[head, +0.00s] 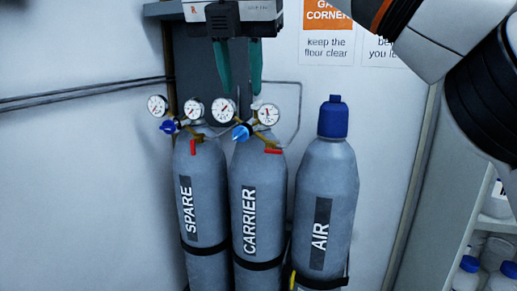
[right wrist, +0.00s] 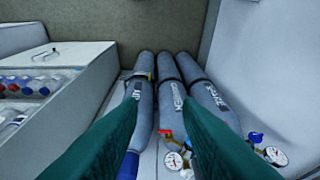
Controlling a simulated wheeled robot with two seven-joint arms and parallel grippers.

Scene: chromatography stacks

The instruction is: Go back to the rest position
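My right gripper (head: 241,92) hangs at the top middle of the head view, its two green fingers pointing down with a clear gap between them. It is open and empty, in front of the wall and above the gauges of the CARRIER cylinder (head: 264,190). In the right wrist view the green fingers of the same gripper (right wrist: 161,103) are spread apart, with the cylinders below and beyond them. My left gripper is not in either view.
The grey SPARE cylinder (head: 205,220) and AIR cylinder (head: 335,185), with a blue cap (head: 333,118), stand beside CARRIER. Pressure gauges (head: 223,109) stick up near the fingers. A shelf with bottles (head: 467,272) is at the right. A sign (head: 328,45) is on the wall.

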